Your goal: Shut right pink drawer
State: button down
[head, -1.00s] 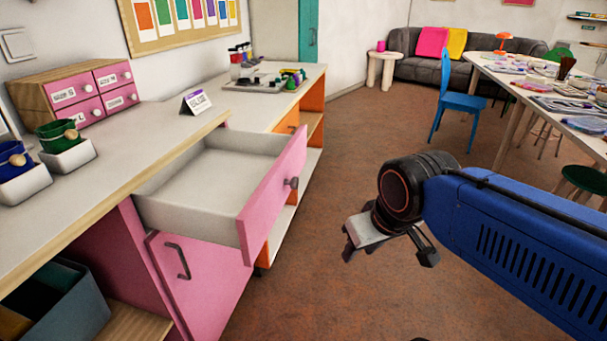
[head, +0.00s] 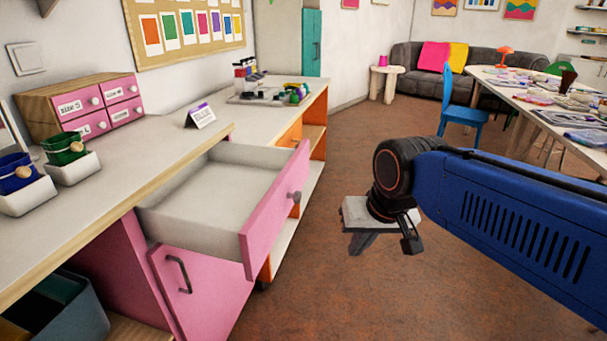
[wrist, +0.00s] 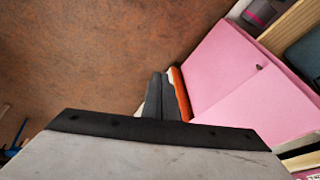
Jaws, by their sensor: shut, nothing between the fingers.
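The pink drawer (head: 272,212) under the counter is pulled well out, its pale tray (head: 215,190) empty. A dark round knob (head: 295,196) sits on its front. My gripper (head: 362,246) is to the right of the drawer front, above the floor, apart from it and empty. In the wrist view its dark fingers (wrist: 162,95) are together, with pink panels (wrist: 225,65) beyond them to the right. I cannot tell which of those panels is the drawer front.
Below the drawer is a pink door (head: 205,300) with a dark handle. The counter (head: 150,160) carries small pink drawers (head: 100,105), buckets and a sign. An orange shelf unit (head: 312,130) stands behind. Brown floor (head: 330,300) is clear around the gripper. A table stands at right.

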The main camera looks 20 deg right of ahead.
jog(key=w+d+r+m+g+y, duration=0.1)
jog(key=w+d+r+m, duration=0.1)
jog(key=w+r+m, duration=0.4)
jog(key=w+d+r+m+y, duration=0.1)
jog(key=w+d+r+m, duration=0.2)
jog(key=w+m, duration=0.7)
jog(key=w+d+r+m+g+y, duration=0.1)
jog(key=w+d+r+m, duration=0.1)
jog(key=w+r+m, duration=0.5)
jog(key=w+a+f, duration=0.3)
jog(key=f, duration=0.3)
jog(key=w+a+f+n, duration=0.1)
jog(key=w+a+f, duration=0.2)
jog(key=f, duration=0.3)
jog(key=shift+w+f, duration=0.2)
jog(key=shift+w, duration=0.2)
jog(key=shift+a, duration=0.1)
send_over(231, 175)
jog(key=shift+w, duration=0.1)
jog(key=shift+w+a, duration=0.3)
jog(key=shift+a+r, duration=0.1)
jog(key=shift+r, duration=0.05)
